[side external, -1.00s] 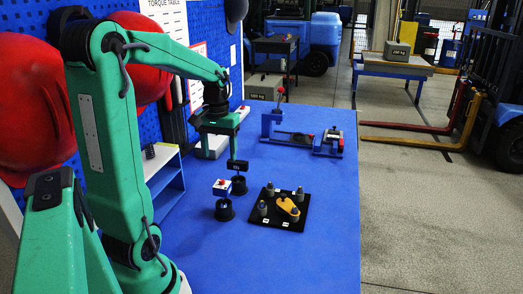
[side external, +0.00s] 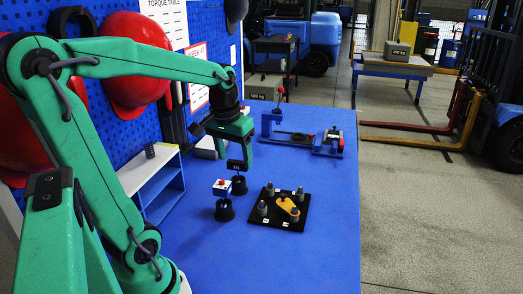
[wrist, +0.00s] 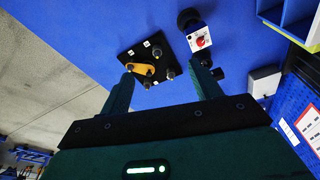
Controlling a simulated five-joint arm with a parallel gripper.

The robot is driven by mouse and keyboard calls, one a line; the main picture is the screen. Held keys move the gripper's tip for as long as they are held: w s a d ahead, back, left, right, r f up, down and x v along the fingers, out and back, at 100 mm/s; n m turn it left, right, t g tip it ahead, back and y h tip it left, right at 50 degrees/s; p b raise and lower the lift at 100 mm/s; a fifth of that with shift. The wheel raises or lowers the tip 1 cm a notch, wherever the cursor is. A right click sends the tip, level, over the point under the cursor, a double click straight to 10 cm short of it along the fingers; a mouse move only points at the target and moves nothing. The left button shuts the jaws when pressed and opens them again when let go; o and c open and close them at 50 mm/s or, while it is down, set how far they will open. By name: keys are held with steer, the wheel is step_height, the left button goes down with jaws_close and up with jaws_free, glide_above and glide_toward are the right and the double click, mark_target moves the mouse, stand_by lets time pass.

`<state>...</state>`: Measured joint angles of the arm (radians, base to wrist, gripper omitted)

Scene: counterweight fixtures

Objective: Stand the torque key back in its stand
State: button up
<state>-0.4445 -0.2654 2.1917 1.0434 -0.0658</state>
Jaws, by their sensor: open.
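My gripper (side external: 246,158) hangs above the table, fingers apart and empty; its two fingers also show in the wrist view (wrist: 161,72). A white-and-blue block with a red knob (side external: 222,187) sits over a black round stand (side external: 224,210); the block also shows in the wrist view (wrist: 199,40). A second black round stand (side external: 239,186) is just behind, with a small black block with white marks (side external: 238,165) above it. I cannot tell for sure which of these is the torque key. My gripper is just above and right of the marked block.
A black plate (side external: 268,222) with several grey posts and a yellow link (side external: 288,206) lies to the right. A blue fixture (side external: 270,125) stands at the back. A white-and-blue shelf (side external: 160,190) stands left. The front of the blue table is clear.

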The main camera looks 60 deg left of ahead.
steer(key=s+d+m+t, duration=0.2)
steer(key=d+m, duration=0.1)
steer(key=d, duration=0.3)
steer(key=s+d+r+m+t, duration=0.1)
steer(key=s+d+m, duration=0.1)
steer(key=d, duration=0.5)
steer(key=shift+s+m+t+h, duration=0.4)
steer(key=shift+s, duration=0.05)
steer(key=shift+r, duration=0.1)
